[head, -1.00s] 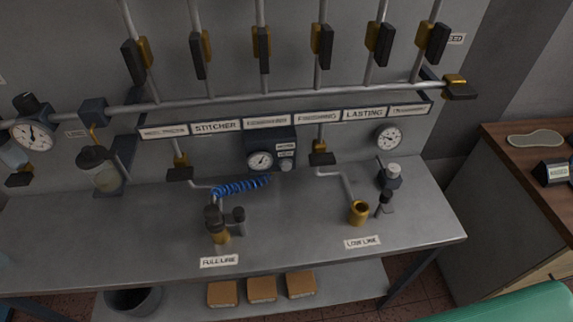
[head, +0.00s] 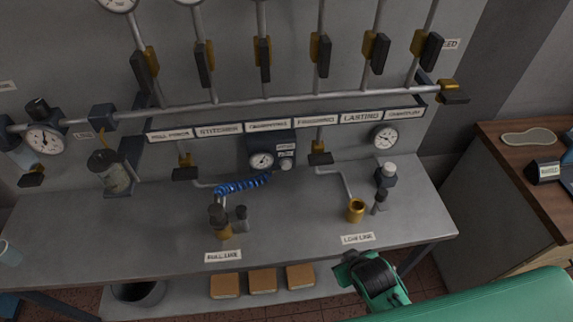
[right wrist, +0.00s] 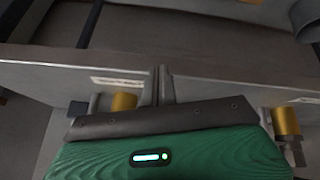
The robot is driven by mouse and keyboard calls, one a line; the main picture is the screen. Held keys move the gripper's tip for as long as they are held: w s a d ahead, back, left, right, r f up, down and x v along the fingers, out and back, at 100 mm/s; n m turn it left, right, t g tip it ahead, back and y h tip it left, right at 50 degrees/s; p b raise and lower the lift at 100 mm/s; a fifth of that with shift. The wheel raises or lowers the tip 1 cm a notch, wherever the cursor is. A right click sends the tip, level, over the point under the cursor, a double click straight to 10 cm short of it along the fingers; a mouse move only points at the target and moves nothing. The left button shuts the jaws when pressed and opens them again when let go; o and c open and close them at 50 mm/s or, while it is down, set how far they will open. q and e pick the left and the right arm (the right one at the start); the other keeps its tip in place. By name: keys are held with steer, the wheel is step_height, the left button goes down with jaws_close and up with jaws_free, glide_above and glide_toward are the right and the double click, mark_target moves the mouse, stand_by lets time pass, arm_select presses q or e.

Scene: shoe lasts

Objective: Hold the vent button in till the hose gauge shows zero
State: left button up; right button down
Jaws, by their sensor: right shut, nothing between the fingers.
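The hose gauge (head: 261,160) is a round white dial on a dark box on the back wall. Its needle points off to the upper right; its numbers are too small to read. A pale round button (head: 286,165), seemingly the vent button, sits under small labels right of this dial. A blue coiled hose (head: 243,186) runs from near the box to the left bench fitting. My right gripper (head: 350,268) is in front of the bench's front edge, well apart from the button. It is shut and empty; its fingers also show in the right wrist view (right wrist: 165,88). My left gripper is out of view.
The grey bench (head: 130,235) carries the dark-topped full-line fitting (head: 220,222), a brass cup (head: 355,210) by the low-line label and a filter (head: 385,176). Pipes with valve levers cover the wall above. A wooden counter (head: 530,165) stands right.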

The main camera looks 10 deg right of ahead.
mark_target(286, 165)
steer(key=w+r+n+t, duration=0.1)
steer(key=w+t, duration=0.1)
steer(key=w, duration=0.1)
steer(key=w+a+r+n+t, duration=0.1)
steer(key=w, duration=0.3)
steer(key=w+a+r+n+t+y, duration=0.1)
steer(key=w+t, duration=0.1)
steer(key=w, duration=0.2)
steer(key=shift+w+a+r+t, duration=0.15)
steer(key=shift+w+a+t, duration=0.1)
steer(key=shift+t, duration=0.05)
steer(key=w+a+n+t+y, duration=0.1)
steer(key=w+a+r+n+y, duration=0.1)
steer(key=w+n, duration=0.1)
steer(key=w+a+r+n+t+y, duration=0.1)
steer(key=shift+w+a+r+t+y+p, duration=0.2)
steer(key=shift+w+r+t+y+p, duration=0.1)
steer(key=shift+w, duration=0.1)
steer(key=shift+w+a+r+n+g+y, duration=0.15)
steer(key=shift+a+n+g+y, duration=0.15)
steer(key=shift+a+n+y, duration=0.8)
steer(key=shift+w+a+r+n+g+y, duration=0.15)
steer(key=shift+a+n+g+y, duration=0.3)
steer(key=shift+n+y, duration=1.15)
steer(key=shift+w+a+r+n+g+y, duration=0.15)
steer(key=shift+a+n+y, duration=0.85)
steer(key=shift+n, duration=0.6)
steer(key=shift+d, duration=0.1)
steer(key=shift+w, duration=0.1)
